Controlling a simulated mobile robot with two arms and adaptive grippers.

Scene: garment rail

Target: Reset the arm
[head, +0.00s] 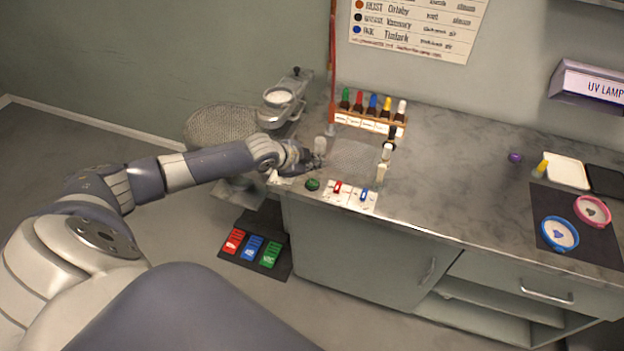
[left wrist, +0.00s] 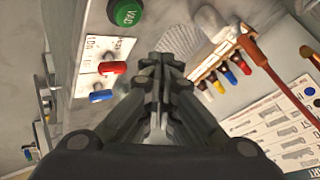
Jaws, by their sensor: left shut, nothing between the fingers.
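My left arm reaches in from the left in the head view. Its gripper (head: 312,160) is over the left end of the grey counter (head: 455,165), close to the left of a clear square patch. In the left wrist view the left gripper (left wrist: 158,125) is shut, with its fingers together and nothing between them. My right gripper is in neither view.
A green button (head: 312,185), a red switch (head: 337,187) and a blue switch (head: 363,195) are near the counter's front edge. A rack (head: 368,122) of coloured bottles stands behind. Colored pedals (head: 252,249) lie on the floor. The counter's middle is clear.

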